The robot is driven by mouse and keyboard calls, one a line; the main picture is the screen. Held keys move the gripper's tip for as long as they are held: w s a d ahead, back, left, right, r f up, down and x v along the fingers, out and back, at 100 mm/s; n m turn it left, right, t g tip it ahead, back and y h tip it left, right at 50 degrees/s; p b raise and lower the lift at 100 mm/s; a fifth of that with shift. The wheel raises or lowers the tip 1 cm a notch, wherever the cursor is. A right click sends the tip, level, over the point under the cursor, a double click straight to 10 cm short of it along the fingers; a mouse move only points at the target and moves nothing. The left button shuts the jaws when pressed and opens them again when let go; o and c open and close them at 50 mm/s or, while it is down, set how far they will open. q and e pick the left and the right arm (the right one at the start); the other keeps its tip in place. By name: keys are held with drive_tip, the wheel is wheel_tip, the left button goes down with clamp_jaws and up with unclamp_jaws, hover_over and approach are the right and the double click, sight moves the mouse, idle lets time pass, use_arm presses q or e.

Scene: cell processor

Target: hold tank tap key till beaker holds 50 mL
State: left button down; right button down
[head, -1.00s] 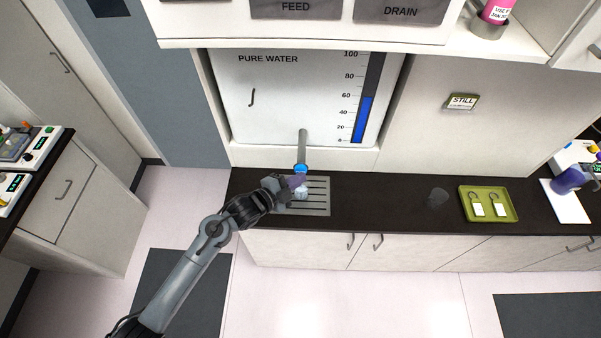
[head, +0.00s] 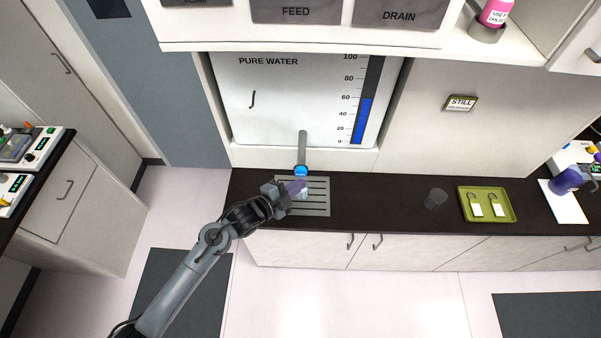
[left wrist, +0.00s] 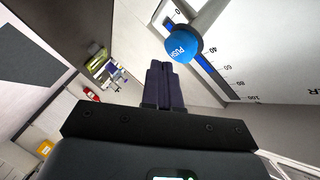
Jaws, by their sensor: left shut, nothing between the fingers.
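The pure water tank (head: 290,110) stands in its recess, with the blue column on its gauge reaching about 60. Its grey tap (head: 302,145) ends in a round blue key (head: 301,171), marked PUSH in the left wrist view (left wrist: 184,44). My left gripper (head: 298,188) is shut and empty, just below the key and apart from it. Its dark purple fingers (left wrist: 166,82) show together in the left wrist view, with the key up and to the right. A small pale, clear thing, perhaps the beaker (head: 303,195), is partly hidden by my fingers over the slotted drip tray (head: 318,208). Its level cannot be read.
A clear glass vessel (head: 436,199) stands on the dark counter (head: 385,205) to the right. Beyond it is a green tray (head: 489,190) with two white tags. A STILL sign (head: 461,103) is on the wall. The counter between drip tray and vessel is clear.

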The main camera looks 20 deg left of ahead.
idle(0.3)
use_arm(q)
drive_tip(key=shift+s+d+p, duration=0.3)
drive_tip(key=shift+s+p, duration=0.05)
drive_tip(key=shift+s, duration=0.45)
drive_tip(key=shift+s+d+p, duration=0.25)
drive_tip(key=shift+s+p, duration=0.15)
drive_tip(key=shift+s, duration=0.35)
drive_tip(key=shift+s+d+p, duration=0.3)
drive_tip(key=shift+s+p, duration=0.05)
drive_tip(key=shift+s, duration=0.45)
idle(1.9)
